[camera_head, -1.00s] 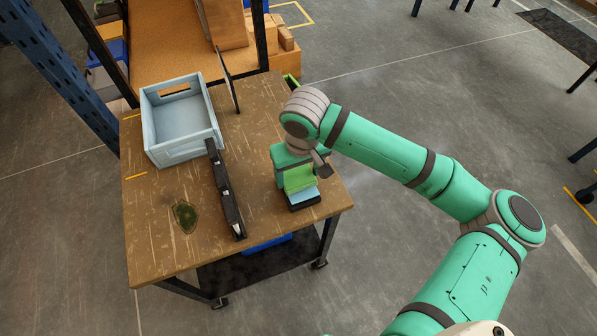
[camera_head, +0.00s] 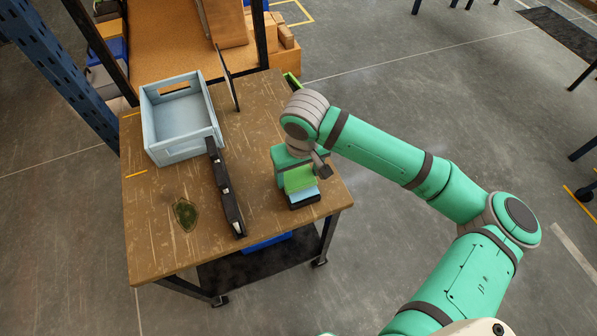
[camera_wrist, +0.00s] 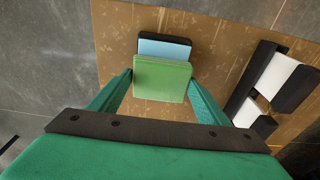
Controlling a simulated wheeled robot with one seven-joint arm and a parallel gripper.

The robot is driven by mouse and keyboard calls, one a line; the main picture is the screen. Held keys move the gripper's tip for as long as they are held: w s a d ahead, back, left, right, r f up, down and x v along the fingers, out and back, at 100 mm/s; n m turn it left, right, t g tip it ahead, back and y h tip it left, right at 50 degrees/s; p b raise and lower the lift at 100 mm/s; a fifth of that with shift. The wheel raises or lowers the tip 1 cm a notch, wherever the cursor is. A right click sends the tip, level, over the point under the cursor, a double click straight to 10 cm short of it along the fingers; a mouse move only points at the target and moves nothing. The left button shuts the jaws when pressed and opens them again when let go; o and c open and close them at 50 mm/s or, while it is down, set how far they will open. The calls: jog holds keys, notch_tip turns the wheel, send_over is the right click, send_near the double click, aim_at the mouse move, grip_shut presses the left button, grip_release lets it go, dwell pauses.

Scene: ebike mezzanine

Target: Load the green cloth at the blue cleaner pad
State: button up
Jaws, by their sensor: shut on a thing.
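The green cloth (camera_wrist: 160,80) is a flat, folded-looking green block between the two fingers of my gripper (camera_wrist: 161,84) in the wrist view. In the head view the green cloth (camera_head: 299,178) shows below my wrist, and the gripper's fingers are mostly hidden by the arm. The blue cleaner pad (camera_wrist: 166,48) has a light blue top and a dark base. It lies just beyond the cloth, partly covered by it in the wrist view. In the head view the blue pad (camera_head: 304,197) shows at the cloth's lower edge. I cannot tell whether cloth and pad touch.
A wooden workbench (camera_head: 160,245) carries a pale blue open bin (camera_head: 183,151) at the back left. A long black rack (camera_head: 228,197) lies left of the cloth. A dark green stain (camera_head: 185,214) marks the front left. The bench's right edge is close to the pad.

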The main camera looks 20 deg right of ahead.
aim_at(298, 177)
jog(key=shift+f, duration=0.5)
dwell(0.4)
jog(key=shift+r, duration=0.1)
dwell(0.4)
jog(key=shift+r, duration=3.45)
